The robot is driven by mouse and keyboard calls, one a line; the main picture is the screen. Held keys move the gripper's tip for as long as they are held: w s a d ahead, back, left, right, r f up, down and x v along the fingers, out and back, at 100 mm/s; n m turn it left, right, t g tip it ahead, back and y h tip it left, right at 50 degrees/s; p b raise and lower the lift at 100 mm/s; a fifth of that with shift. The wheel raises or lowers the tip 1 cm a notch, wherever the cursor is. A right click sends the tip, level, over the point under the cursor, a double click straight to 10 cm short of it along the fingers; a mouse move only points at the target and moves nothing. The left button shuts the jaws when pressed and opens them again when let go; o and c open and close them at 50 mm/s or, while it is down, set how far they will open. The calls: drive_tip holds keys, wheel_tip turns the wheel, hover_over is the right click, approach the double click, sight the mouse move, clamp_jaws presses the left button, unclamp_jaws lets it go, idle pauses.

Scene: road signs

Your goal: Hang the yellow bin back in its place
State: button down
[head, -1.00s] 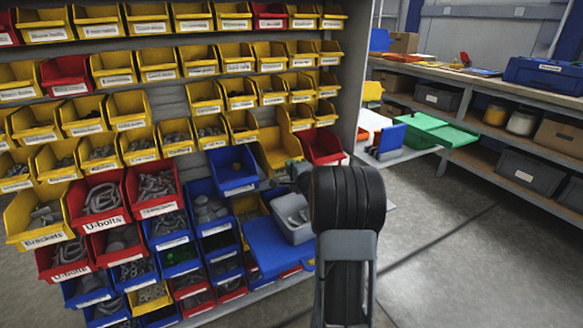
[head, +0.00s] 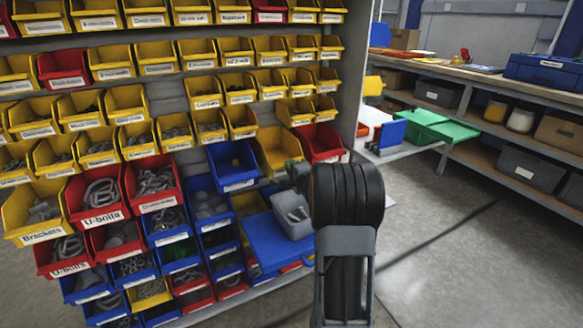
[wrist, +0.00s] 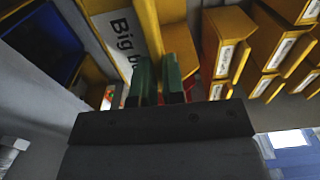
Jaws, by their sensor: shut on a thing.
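The larger yellow bin (head: 276,147) is at the rack's lower right, between a blue bin (head: 232,164) and a red bin (head: 320,141). My gripper (head: 296,172) is at its front, partly hidden behind my arm. In the wrist view the green fingers of my gripper (wrist: 160,78) are shut on the yellow bin's wall, beside a white label (wrist: 124,38) starting "Big b". Whether the bin's back touches the rack is hidden.
Rows of yellow bins (head: 157,58) fill the rack above. A blue tray (head: 272,240) with a grey box (head: 292,214) is below the gripper. A workbench (head: 480,90) stands at the right. The floor (head: 470,270) between is clear.

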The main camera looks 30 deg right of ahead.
drive_tip(key=c, duration=1.1)
unclamp_jaws()
drive_tip(key=s+a+p, duration=0.2)
drive_tip(key=s, duration=1.2)
drive_tip(key=a+r+n+g+h+p, duration=0.1)
drive_tip(key=a+r+n+g+p, duration=0.5)
drive_tip(key=a+r+n+p, duration=0.5)
drive_tip(key=shift+s+a+r+n+g+y+p, duration=0.65)
drive_tip(key=shift+s+a+r+n+g+p, duration=0.75)
drive_tip(key=shift+s+a+r+p, duration=0.7)
drive_tip(key=shift+s+a+r+n+g+y+p, duration=0.6)
drive_tip(key=shift+s+a+r+n+g+p, duration=0.95)
drive_tip(key=shift+s+a, duration=1.1)
drive_tip(key=shift+s+a+r+n+g+y+p, duration=0.65)
drive_tip(key=shift+s+a+r+n+g+p, duration=0.6)
drive_tip(key=shift+s+a+r+p, duration=0.75)
